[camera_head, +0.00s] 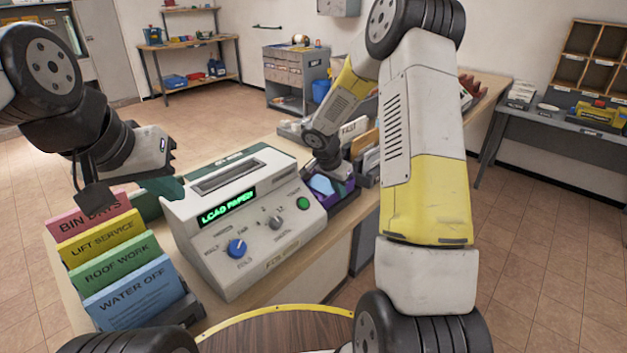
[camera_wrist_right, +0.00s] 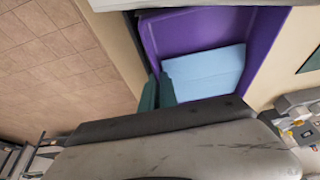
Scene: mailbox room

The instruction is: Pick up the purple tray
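The purple tray (camera_head: 343,188) sits on the counter just right of the grey label machine, with light blue paper (camera_head: 321,184) in it. In the right wrist view the purple tray (camera_wrist_right: 190,35) fills the top middle, with the blue paper (camera_wrist_right: 208,72) lying inside. My right gripper (camera_wrist_right: 158,92) is at the tray's edge; its green fingers are close together with the tray's side wall between them. In the head view my wrist hides the fingers and part of the tray. My left gripper (camera_head: 130,192) is open and empty above the counter, left of the machine.
The grey machine (camera_head: 245,215) reads "LOAD PAPER". Coloured cards (camera_head: 115,255) stand in a rack at the front left. File holders (camera_head: 365,160) stand close behind and right of the tray. A round wooden surface (camera_head: 280,330) is in front.

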